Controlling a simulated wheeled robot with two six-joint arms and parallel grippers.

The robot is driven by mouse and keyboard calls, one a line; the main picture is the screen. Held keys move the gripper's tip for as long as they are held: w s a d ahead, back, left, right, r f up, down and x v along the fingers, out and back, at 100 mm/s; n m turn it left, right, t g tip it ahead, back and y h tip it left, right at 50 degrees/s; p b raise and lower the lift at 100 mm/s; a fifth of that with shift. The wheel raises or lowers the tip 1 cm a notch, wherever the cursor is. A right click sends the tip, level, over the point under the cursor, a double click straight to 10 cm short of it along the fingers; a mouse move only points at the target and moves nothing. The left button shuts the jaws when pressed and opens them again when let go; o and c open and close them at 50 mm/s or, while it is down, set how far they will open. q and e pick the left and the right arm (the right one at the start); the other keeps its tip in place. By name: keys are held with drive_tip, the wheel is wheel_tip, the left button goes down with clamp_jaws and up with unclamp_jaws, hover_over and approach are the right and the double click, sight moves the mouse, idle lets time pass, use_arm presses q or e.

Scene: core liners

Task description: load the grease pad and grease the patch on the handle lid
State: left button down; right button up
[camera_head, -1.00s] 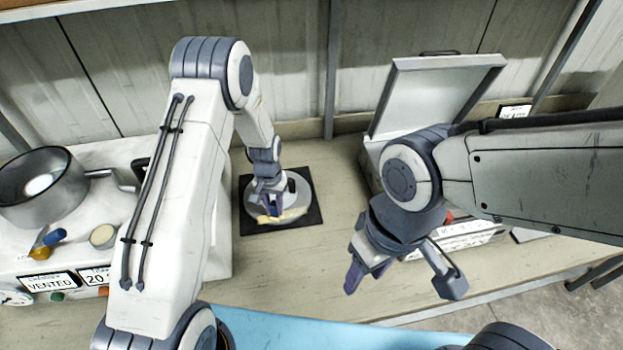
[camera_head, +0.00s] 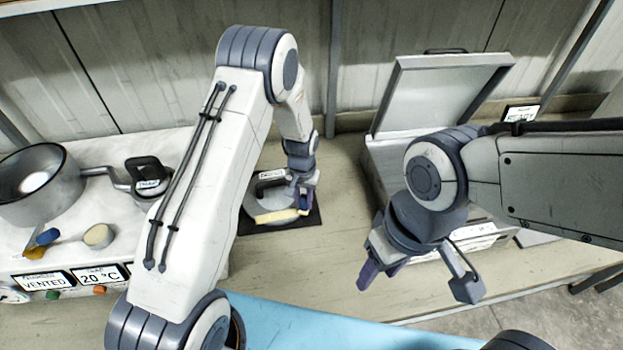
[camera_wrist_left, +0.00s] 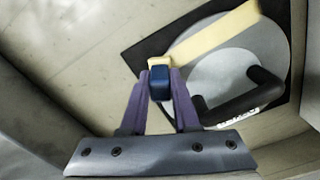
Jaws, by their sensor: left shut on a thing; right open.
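The handle lid (camera_head: 262,203) is a round grey disc with a dark handle and a label. It lies on a black mat (camera_head: 250,226); it also shows in the left wrist view (camera_wrist_left: 205,75). A cream strip (camera_head: 277,216) crosses it, also in the left wrist view (camera_wrist_left: 215,35). My left gripper (camera_head: 303,193) is at the lid's right side, its purple fingers (camera_wrist_left: 160,95) shut on a blue-handled grease pad (camera_wrist_left: 160,76) with a cream end. That end overlaps the strip's end; I cannot tell if they touch. My right gripper (camera_head: 416,283) is open and empty, right of the lid.
A small cup with cream contents (camera_head: 98,236) and a blue-handled tool (camera_head: 48,237) are on the white unit at left, near a grey pot (camera_head: 60,195). An open-lidded case (camera_head: 440,90) stands back right. Bare bench lies in front of the mat.

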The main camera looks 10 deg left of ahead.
use_arm(q)
drive_tip(key=shift+w+d, duration=0.15)
drive_tip(key=shift+d, duration=0.2)
wheel_tip(320, 180, up, 3)
drive_tip(key=shift+r+p, duration=0.2)
drive_tip(key=shift+p, duration=0.8)
drive_tip(key=shift+w+r+p, duration=0.1)
drive_tip(key=shift+r+p, duration=0.4)
drive_tip(key=shift+r, duration=0.2)
drive_tip(key=shift+r+p, duration=1.15)
drive_tip(key=shift+r, duration=0.5)
drive_tip(key=shift+f, duration=0.1)
